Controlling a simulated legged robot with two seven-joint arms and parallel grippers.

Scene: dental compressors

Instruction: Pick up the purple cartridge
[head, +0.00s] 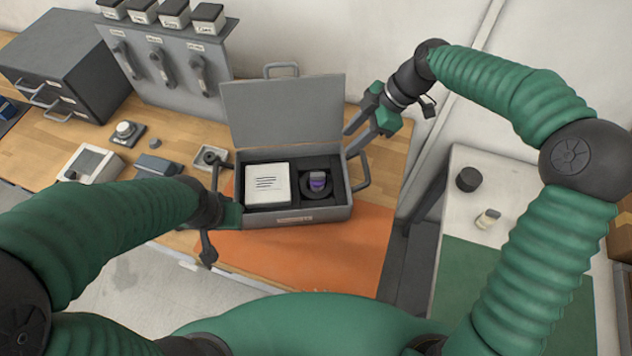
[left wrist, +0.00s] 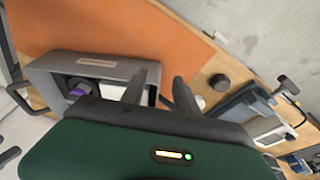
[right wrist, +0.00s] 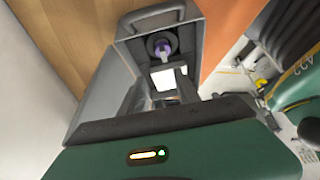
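The purple cartridge (head: 318,181) stands in a round dark holder in the right compartment of an open grey case (head: 298,217). It also shows in the left wrist view (left wrist: 80,89) and in the right wrist view (right wrist: 162,47). My right gripper (head: 352,142) is at the case's right rear corner, beside the raised lid, apart from the cartridge. Its fingers look spread with nothing between them. My left gripper (head: 210,172) is at the case's left side. In the left wrist view its two fingers (left wrist: 165,88) are apart and empty.
A white labelled block (head: 267,184) fills the case's left compartment. The raised lid (head: 285,112) stands behind, and a side handle (head: 361,170) sticks out at right. An orange mat (head: 330,250) lies in front. A white side table (head: 495,180) stands at right, beyond a gap.

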